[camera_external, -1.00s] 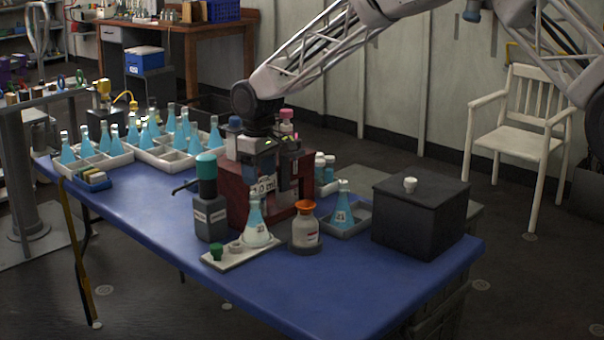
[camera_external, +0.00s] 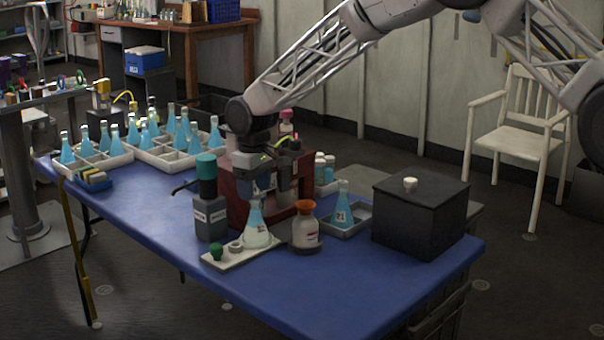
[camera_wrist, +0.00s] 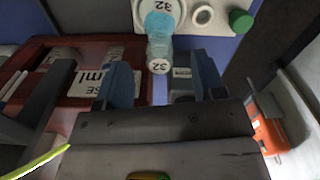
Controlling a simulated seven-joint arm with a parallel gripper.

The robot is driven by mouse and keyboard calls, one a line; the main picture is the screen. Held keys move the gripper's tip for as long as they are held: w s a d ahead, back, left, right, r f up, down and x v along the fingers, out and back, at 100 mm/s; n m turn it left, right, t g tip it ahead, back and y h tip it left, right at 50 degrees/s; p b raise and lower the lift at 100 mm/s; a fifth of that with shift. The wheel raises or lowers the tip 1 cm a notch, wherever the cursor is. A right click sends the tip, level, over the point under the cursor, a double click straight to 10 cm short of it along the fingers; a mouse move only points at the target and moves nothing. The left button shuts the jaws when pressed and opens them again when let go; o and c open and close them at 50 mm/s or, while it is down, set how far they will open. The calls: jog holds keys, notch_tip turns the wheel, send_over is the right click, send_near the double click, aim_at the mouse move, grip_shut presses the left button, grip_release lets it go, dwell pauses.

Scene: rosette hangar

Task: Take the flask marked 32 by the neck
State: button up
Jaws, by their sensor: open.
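The flask marked 32 (camera_external: 256,229) holds blue liquid and stands upright on a white plate (camera_external: 226,262) near the table's front edge. In the wrist view the flask (camera_wrist: 160,46) shows 32 on its stopper and on its body. My gripper (camera_external: 262,190) is above and just behind the flask in the outside view, partly merged with the dark red rack. In the wrist view my gripper (camera_wrist: 163,80) is open. Its two fingers stand apart, with the stopper roughly between and just beyond their tips. I cannot tell whether either finger touches the neck.
A dark red rack (camera_external: 232,172) stands close behind. A dispenser bottle (camera_external: 209,212) is left of the flask, an orange-capped bottle (camera_external: 305,236) right. Another blue flask (camera_external: 343,211) sits in a grey tray. A black box (camera_external: 420,218) is at right. The table's front right is clear.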

aim_at(255, 205)
jog(key=shift+f, duration=2.55)
jog(key=c, duration=0.8)
